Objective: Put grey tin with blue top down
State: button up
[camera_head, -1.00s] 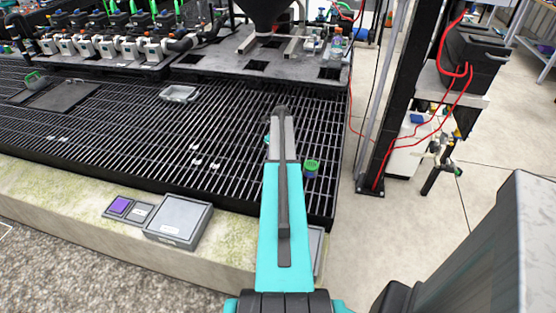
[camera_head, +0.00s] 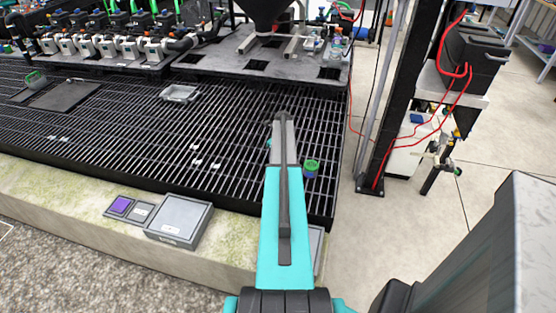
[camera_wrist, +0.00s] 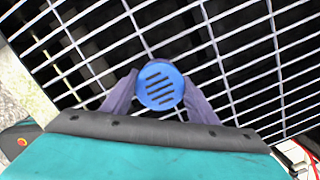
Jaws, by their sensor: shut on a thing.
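The tin's round blue top (camera_wrist: 160,85), with dark slots across it, shows in the wrist view between the two grey-purple fingers of my gripper (camera_wrist: 160,92). The gripper is shut on it. The tin's grey body is hidden beneath the top. Black grating lies below the tin; I cannot tell whether the tin touches it. In the head view my own arm hides the tin and the fingers.
A green-topped container (camera_head: 311,167) stands on the grating (camera_head: 110,130), just right of my arm. A clear tray (camera_head: 180,94) lies farther back left. A grey box (camera_head: 179,219) sits on the front ledge. Grating left of my arm is mostly clear.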

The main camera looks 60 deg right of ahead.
jog(key=shift+f, duration=0.2)
jog(key=o, duration=1.2)
notch_tip(320, 180, up, 12)
jog(key=s+b, duration=0.1)
jog(key=shift+s+a+b, duration=0.2)
jog(key=shift+b, duration=0.1)
dwell(0.6)
